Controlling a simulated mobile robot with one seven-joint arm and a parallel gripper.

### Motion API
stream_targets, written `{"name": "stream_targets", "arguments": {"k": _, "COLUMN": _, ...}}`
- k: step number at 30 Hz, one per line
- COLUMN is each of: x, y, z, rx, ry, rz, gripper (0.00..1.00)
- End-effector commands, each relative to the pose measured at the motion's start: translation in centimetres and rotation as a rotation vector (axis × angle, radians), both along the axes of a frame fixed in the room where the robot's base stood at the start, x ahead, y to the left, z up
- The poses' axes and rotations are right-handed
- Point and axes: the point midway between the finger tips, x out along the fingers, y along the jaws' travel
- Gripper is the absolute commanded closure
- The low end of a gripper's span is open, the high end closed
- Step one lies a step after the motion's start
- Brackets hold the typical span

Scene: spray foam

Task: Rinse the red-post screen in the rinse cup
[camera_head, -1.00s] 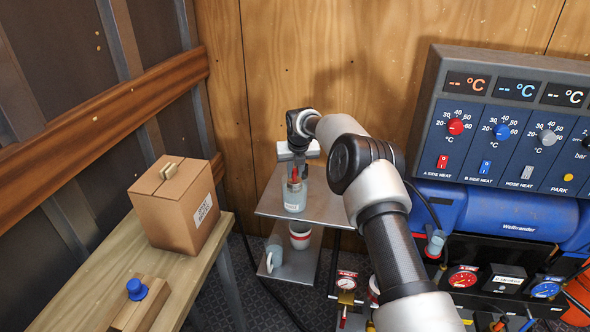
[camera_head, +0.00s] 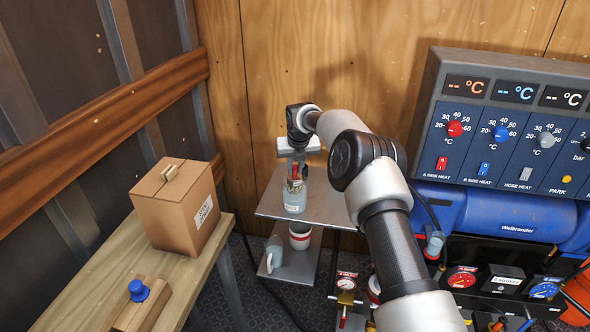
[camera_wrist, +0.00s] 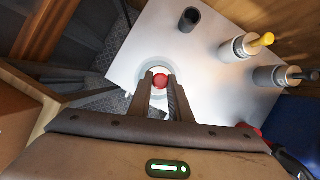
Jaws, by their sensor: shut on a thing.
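The rinse cup (camera_head: 294,203), a clear labelled jar with greyish liquid, stands on the upper metal shelf. My gripper (camera_head: 296,178) points down over its mouth and is shut on the red-post screen (camera_head: 292,185). In the wrist view the red top (camera_wrist: 160,80) of the post sits between my fingertips, inside the ring of the cup's rim (camera_wrist: 143,72). The screen's lower part is hidden by the cup and my fingers, so I cannot tell how deep it is.
A cardboard box (camera_head: 175,210) is on the bench; the heater panel (camera_head: 510,130) is right.

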Motion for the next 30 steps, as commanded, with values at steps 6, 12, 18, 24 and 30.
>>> {"name": "stream_targets", "arguments": {"k": 6, "x": 0.0, "y": 0.0, "z": -0.1, "rx": 0.0, "ry": 0.0, "rz": 0.0, "gripper": 1.0}}
{"name": "stream_targets", "arguments": {"k": 12, "x": 0.0, "y": 0.0, "z": -0.9, "rx": 0.0, "ry": 0.0, "rz": 0.0, "gripper": 1.0}}
{"name": "stream_targets", "arguments": {"k": 18, "x": 0.0, "y": 0.0, "z": -2.6, "rx": 0.001, "ry": 0.0, "rz": -0.001, "gripper": 1.0}}
{"name": "stream_targets", "arguments": {"k": 24, "x": 0.0, "y": 0.0, "z": -3.1, "rx": 0.001, "ry": -0.001, "rz": 0.0, "gripper": 1.0}}
{"name": "stream_targets", "arguments": {"k": 30, "x": 0.0, "y": 0.0, "z": -3.0, "rx": 0.001, "ry": -0.001, "rz": 0.0, "gripper": 1.0}}
